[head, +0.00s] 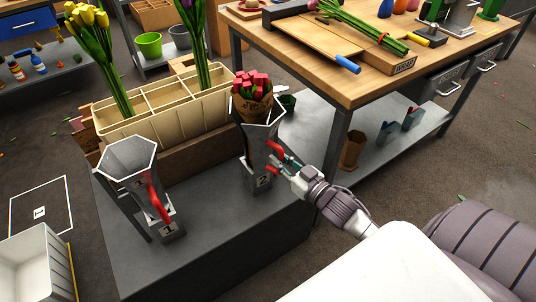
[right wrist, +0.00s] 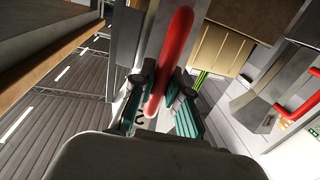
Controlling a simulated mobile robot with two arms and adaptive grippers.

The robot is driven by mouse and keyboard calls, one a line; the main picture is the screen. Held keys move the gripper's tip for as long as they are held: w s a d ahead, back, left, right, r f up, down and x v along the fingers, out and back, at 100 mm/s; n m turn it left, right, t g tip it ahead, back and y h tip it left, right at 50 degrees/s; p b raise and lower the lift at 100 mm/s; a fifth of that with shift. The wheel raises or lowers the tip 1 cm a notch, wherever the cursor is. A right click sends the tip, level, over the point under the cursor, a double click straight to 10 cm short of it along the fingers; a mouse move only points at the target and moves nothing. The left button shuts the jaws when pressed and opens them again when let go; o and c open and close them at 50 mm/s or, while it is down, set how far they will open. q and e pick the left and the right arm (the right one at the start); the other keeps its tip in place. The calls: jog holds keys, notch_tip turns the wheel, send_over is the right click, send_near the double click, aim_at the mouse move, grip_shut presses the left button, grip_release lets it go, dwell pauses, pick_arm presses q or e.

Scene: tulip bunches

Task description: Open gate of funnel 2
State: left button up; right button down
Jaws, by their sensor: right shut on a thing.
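Funnel 2 (head: 255,165) is a grey metal funnel with a "2" label, standing on the right of a low dark bench. A bunch of red tulips in brown paper (head: 252,100) stands in its mouth. Its red gate handle (head: 274,149) sticks out on the right side. My right gripper (head: 283,163) is at that handle. In the right wrist view the red handle (right wrist: 176,45) runs between the two fingers of my right gripper (right wrist: 163,88), which is shut on it. The gate itself is hidden. My left gripper is not in view.
Funnel 1 (head: 137,158) with its red handle (head: 159,203) stands left on the bench (head: 215,235). A cream divided box (head: 160,125) with tulips is behind. A wooden worktable (head: 375,80) stands at the upper right, close to funnel 2. A white bin (head: 30,262) is at lower left.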

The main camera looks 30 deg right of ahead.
jog(key=shift+s+d+r+n+g+y, duration=0.1)
jog(key=shift+s+d+n+g+y, duration=0.2)
jog(key=shift+d+n+y, duration=0.6)
jog(key=shift+n+y, duration=0.1)
jog(key=shift+y, duration=0.3)
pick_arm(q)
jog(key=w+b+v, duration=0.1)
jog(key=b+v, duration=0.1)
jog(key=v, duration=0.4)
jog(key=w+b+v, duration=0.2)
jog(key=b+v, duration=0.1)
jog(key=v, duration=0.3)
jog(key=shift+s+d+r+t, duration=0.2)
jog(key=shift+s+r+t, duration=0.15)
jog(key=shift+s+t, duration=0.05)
pick_arm(e)
jog(key=w+d+n+g+y, duration=0.2)
jog(key=d+y, duration=0.1)
jog(key=d, duration=0.3)
jog(key=w+d+n+g+y, duration=0.1)
jog(key=d+n+g+y, duration=0.1)
jog(key=d, duration=0.4)
jog(key=shift+w+d+n+g+y, duration=0.15)
jog(key=shift+w+n+g+y, duration=0.35)
jog(key=shift+y, duration=0.6)
jog(key=c, duration=1.1)
grip_release()
jog(key=shift+c, duration=0.2)
